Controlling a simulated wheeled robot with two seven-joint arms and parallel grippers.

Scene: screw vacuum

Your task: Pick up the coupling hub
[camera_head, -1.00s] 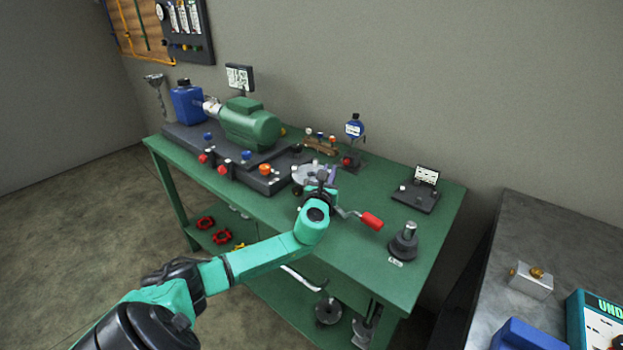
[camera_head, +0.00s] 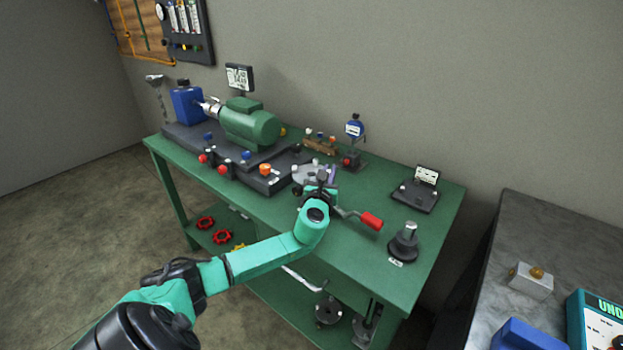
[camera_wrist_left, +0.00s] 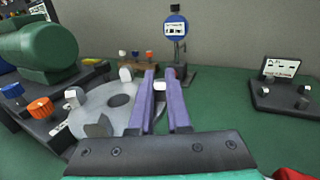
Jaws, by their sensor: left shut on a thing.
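A flat grey disc with a centre hole and short white pegs, which looks like the coupling hub (camera_head: 301,173), is at the middle of the green bench. In the left wrist view the coupling hub (camera_wrist_left: 88,122) lies left of and between the purple fingers. My left gripper (camera_head: 322,178) reaches over the bench from the front. In the wrist view my left gripper (camera_wrist_left: 161,84) is shut on the hub's right side, with a white peg between the fingertips. Whether the hub touches the bench cannot be told. My right gripper is not in view.
A green motor (camera_head: 250,124) on a dark base stands left of the hub. A red-handled crank (camera_head: 371,220) and a dark post stand (camera_head: 403,245) are to the right. A blue gauge (camera_head: 354,128) stands behind. The bench's right front is mostly clear.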

